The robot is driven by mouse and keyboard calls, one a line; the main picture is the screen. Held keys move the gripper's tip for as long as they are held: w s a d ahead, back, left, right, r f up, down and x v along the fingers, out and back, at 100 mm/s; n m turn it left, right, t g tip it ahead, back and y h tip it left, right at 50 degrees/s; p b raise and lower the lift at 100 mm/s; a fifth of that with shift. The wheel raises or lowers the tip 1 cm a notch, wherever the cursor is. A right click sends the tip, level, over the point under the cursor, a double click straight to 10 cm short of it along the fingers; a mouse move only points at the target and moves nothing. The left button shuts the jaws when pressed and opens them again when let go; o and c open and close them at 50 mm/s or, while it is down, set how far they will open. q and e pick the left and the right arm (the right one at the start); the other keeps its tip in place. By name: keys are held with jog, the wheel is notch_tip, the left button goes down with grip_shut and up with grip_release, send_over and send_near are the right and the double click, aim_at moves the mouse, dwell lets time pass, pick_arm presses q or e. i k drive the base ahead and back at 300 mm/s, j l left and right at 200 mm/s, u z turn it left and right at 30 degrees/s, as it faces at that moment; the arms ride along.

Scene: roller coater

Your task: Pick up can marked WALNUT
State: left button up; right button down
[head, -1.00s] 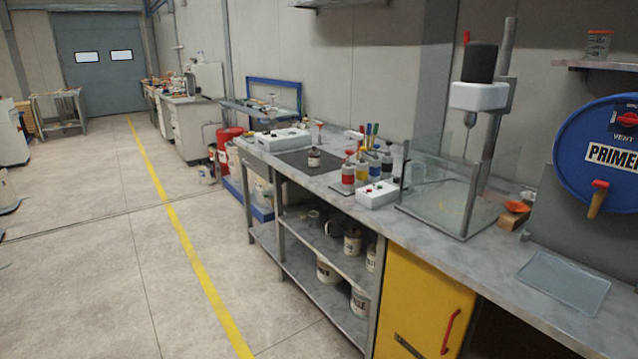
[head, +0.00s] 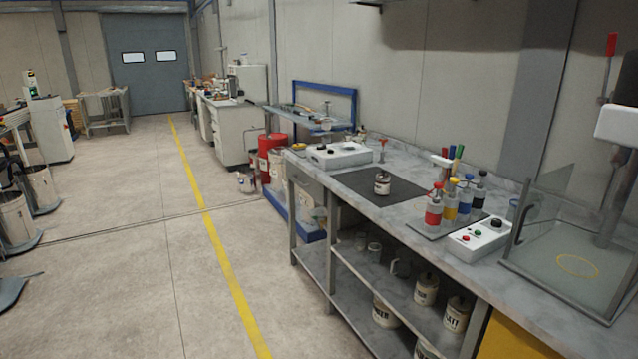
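Several pale, labelled cans stand on the shelves under the bench on the right of the head view. Two of them are the can (head: 426,289) on the upper shelf and the can (head: 457,314) to its right. Another can (head: 384,312) stands to their left. A small can (head: 382,184) stands upright on the dark mat on the bench top. The labels are too small to read, so I cannot tell which can is marked WALNUT. Neither of my grippers shows in the head view.
The grey bench top (head: 426,219) holds a dark mat, colored bottles (head: 450,204), a white control box (head: 478,238) and a clear-walled mixer enclosure (head: 575,250). Red containers (head: 271,158) stand beyond the bench. The floor (head: 130,250) left of the bench is open, with a yellow line (head: 208,222).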

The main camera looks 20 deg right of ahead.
aim_at(381, 186)
jog(key=i+z, duration=0.1)
jog(key=i, duration=0.3)
jog(key=i+j+z, duration=0.15)
jog(key=i, duration=0.25)
jog(key=i+j+z, duration=0.1)
jog(key=i, duration=0.35)
jog(key=i+j+z, duration=0.1)
jog(key=z, duration=0.3)
jog(key=i+j+z, duration=0.2)
jog(key=z, duration=0.25)
jog(key=i+j+z, duration=0.25)
jog(key=z, duration=0.15)
jog(key=i+j+z, duration=0.15)
jog(key=j+z, duration=0.25)
jog(key=i+j+z, duration=0.1)
jog(key=j+z, duration=0.15)
jog(key=z, duration=0.2)
jog(key=j+z, duration=0.3)
jog(key=j, duration=0.15)
jog(key=j+z, duration=0.25)
jog(key=j, duration=0.2)
